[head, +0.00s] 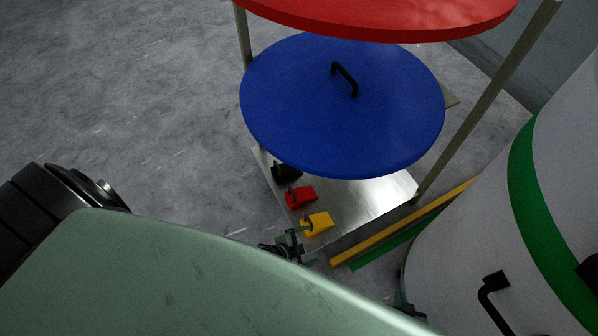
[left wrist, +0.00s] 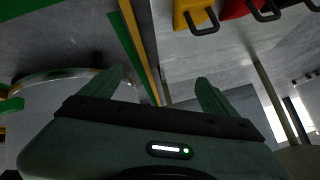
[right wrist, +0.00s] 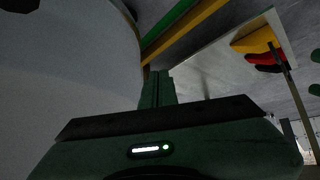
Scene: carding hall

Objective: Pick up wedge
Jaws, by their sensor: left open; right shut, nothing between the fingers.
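Three wedges with dark handles sit in a row on the low metal shelf (head: 365,205): a black wedge (head: 286,172), a red wedge (head: 301,196) and a yellow wedge (head: 317,224). My left gripper (head: 296,238) is beside the yellow wedge, partly hidden by a pale green surface. In the left wrist view its fingers (left wrist: 160,84) are apart and empty, with the yellow wedge (left wrist: 191,14) and red wedge (left wrist: 236,8) at the top edge. My right gripper (right wrist: 157,88) is shut and empty, with the yellow wedge (right wrist: 256,38) at upper right.
A blue round lid (head: 330,120) with a black handle lies above the shelf, under a red disc (head: 390,12). Posts (head: 490,100) stand at the sides. A white drum (head: 470,215) with a green band is at right. Yellow and green strips lie between shelf and drum.

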